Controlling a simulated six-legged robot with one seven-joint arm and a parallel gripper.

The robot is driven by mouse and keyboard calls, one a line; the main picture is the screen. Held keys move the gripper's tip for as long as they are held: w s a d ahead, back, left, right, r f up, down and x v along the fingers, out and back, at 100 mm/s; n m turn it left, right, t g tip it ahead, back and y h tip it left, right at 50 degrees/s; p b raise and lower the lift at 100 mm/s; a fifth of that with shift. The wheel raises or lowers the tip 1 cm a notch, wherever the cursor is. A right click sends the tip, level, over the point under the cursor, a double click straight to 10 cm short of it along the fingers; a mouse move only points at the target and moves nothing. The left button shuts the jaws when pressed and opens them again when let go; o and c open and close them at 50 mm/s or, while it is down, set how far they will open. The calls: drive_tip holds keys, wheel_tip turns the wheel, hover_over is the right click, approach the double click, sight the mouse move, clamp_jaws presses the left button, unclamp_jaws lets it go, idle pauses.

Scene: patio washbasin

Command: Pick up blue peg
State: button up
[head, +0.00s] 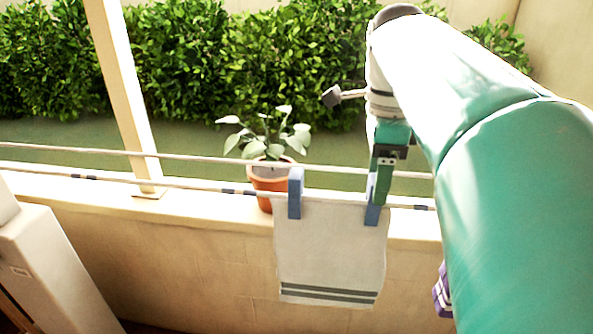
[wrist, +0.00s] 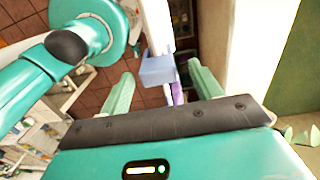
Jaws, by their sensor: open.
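Two blue pegs clip a white towel (head: 330,255) with dark stripes to the front line. The left blue peg (head: 295,195) stands clear. The right blue peg (head: 372,214) is at the towel's upper right corner, partly hidden by my gripper (head: 382,178). In the wrist view, a blue peg (wrist: 156,71) shows between the open fingers of my gripper (wrist: 160,70), near the tips. There is a gap on the left finger's side. Whether either finger touches the peg is unclear.
Two lines (head: 100,180) run across above a low wall (head: 200,235). A potted plant (head: 269,180) stands on the wall behind the towel. A purple striped cloth (head: 441,292) hangs at right, partly behind my arm. A white post (head: 125,95) rises at left.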

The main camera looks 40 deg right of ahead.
drive_tip(key=shift+a+f, duration=0.15)
drive_tip(key=shift+f, duration=2.2)
drive_tip(key=c, duration=1)
drive_tip(key=shift+s, duration=0.1)
drive_tip(key=shift+c, duration=0.2)
drive_tip(key=shift+r, duration=0.15)
wheel_tip(320, 180, up, 10)
drive_tip(key=shift+f, duration=0.1)
